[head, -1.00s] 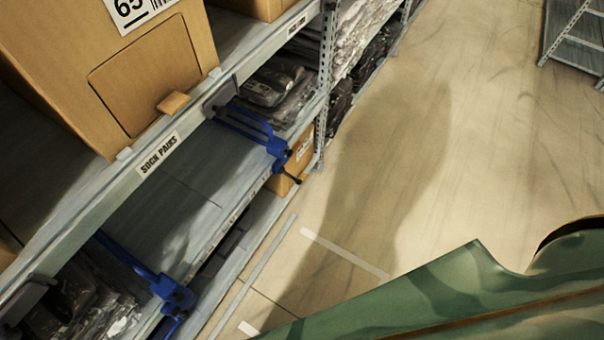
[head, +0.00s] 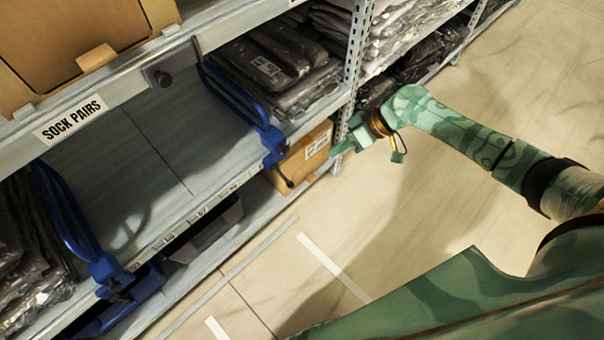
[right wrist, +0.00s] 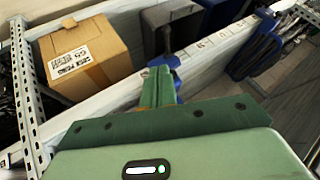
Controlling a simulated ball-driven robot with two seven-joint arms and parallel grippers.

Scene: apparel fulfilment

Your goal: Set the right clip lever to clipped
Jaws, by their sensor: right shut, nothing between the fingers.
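The right blue divider (head: 238,103) stands on the shelf, its blue clip (head: 273,143) on the shelf's front edge. Its dark lever (head: 286,179) hangs down below the clip, tilted. My right gripper (head: 340,149) is shut and empty, in the aisle to the right of the clip and apart from it in the head view. In the right wrist view its green fingertips (right wrist: 158,74) overlap the blue clip (right wrist: 174,62), partly hiding it; contact cannot be told. My left gripper is not in view.
A left blue divider (head: 66,222) has its own clip (head: 108,272). A cardboard box (head: 303,157) sits on the lower shelf beside the right clip, near a perforated upright (head: 355,50). Bagged garments (head: 265,62) lie behind the right divider. The aisle floor (head: 430,190) is clear.

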